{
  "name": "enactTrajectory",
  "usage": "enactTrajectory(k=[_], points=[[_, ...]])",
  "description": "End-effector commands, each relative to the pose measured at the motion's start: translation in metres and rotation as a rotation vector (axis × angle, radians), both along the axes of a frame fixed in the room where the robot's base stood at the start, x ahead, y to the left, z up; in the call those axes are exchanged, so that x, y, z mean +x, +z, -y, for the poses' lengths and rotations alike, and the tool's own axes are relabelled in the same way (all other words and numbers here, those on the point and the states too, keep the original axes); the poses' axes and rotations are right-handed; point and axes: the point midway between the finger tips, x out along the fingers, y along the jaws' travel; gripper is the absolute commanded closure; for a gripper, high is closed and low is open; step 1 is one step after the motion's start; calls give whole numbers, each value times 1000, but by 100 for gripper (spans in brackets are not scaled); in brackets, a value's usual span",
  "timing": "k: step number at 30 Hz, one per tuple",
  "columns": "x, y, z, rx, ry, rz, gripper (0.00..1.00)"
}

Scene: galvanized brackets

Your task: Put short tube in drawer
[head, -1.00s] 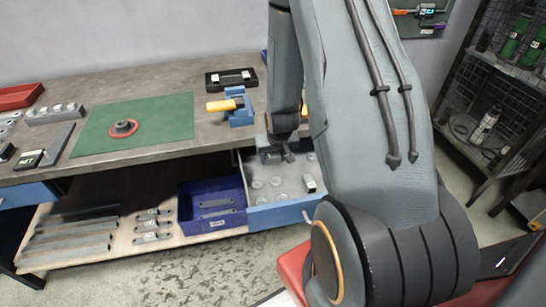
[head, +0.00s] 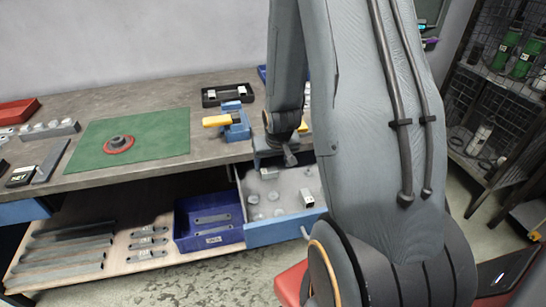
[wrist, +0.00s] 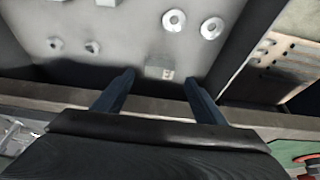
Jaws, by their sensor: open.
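The drawer (head: 286,232) is pulled out under the bench, its grey floor showing in the wrist view (wrist: 130,35). My gripper (head: 270,162) is over the drawer's back part, close to the bench edge. In the wrist view its two fingers (wrist: 158,82) are open and apart. A small pale grey square piece (wrist: 158,68), which looks like the short tube, lies on the drawer floor just beyond the fingertips, not gripped. It also shows below my gripper in the head view (head: 268,173). Another short square-ended piece (head: 307,197) lies at the drawer's right side.
Several round washer-like pieces (wrist: 173,21) lie in the drawer. A blue bin (head: 209,241) stands left of it on the lower shelf. The bench edge (wrist: 60,104) runs close beneath my fingers in the wrist view. A blue vise (head: 236,122) stands above.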

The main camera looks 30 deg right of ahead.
Motion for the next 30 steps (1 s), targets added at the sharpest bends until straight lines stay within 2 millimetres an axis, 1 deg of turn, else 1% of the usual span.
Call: enactTrajectory(k=[3,9,14,16,17,20,21,23,24,27,30], points=[[-6,17,-2,-1,0,3,35],[-15,39,-4,-1,1,2,35],[-19,48,-6,0,2,-1,35],[-22,54,-13,0,13,-10,35],[-25,57,-18,0,22,-21,35],[-41,74,-46,1,70,-70,35],[-51,83,-60,5,95,-97,35],[-67,94,-81,10,133,-140,35],[-79,102,-94,14,159,-169,35],[-107,117,-121,25,217,-233,35],[-129,127,-139,35,257,-279,35]])
